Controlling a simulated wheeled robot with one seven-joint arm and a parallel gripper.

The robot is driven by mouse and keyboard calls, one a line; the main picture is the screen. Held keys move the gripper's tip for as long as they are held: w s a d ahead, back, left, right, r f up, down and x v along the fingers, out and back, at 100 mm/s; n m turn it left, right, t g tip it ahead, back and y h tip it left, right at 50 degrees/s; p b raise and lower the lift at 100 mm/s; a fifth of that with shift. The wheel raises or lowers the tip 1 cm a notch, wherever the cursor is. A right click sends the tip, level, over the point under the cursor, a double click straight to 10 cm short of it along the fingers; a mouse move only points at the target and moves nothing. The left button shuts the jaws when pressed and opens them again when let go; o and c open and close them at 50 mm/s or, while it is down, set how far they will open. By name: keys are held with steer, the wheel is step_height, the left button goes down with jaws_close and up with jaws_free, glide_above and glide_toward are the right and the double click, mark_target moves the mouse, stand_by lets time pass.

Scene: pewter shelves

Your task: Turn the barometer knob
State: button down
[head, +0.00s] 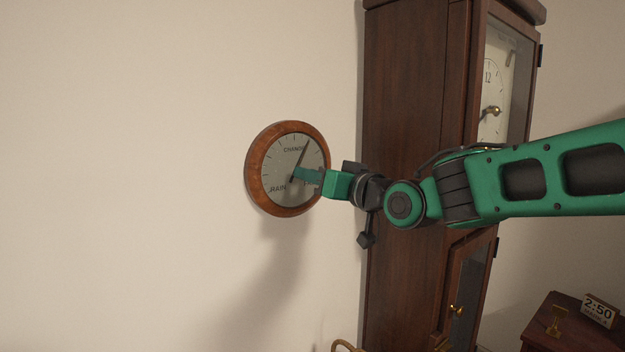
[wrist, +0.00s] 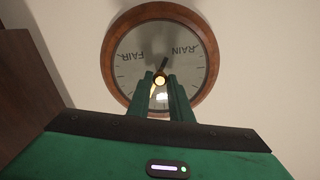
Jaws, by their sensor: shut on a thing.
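The barometer (head: 258,183) is a round dial in a brown wooden rim, fixed to the pale wall left of centre in the head view. It also shows in the wrist view (wrist: 112,55), upside down, with FAIR and RAIN readable. A dark hand on the dial points toward the upper right, near CHANGE, in the head view. My green gripper (head: 295,174) reaches to the dial's centre from the right. In the wrist view its fingers (wrist: 160,84) are shut on the small brass knob (wrist: 160,80) at the dial's middle. The fingers hide part of the knob and dial.
A tall dark wooden grandfather clock (head: 405,100) stands close to the right of the barometer, behind my arm. The wall left of the barometer is bare.

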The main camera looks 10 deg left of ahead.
steer(key=shift+w+d+r, duration=0.1)
steer(key=shift+w+d, duration=0.1)
steer(key=c, duration=1.6)
jaws_free()
steer(key=shift+c, duration=0.2)
steer(key=shift+o, duration=0.3)
steer(key=shift+s, duration=0.1)
steer(key=shift+a, duration=0.1)
steer(key=v, duration=1)
steer(key=shift+s+d, duration=0.15)
steer(key=shift+d, duration=0.2)
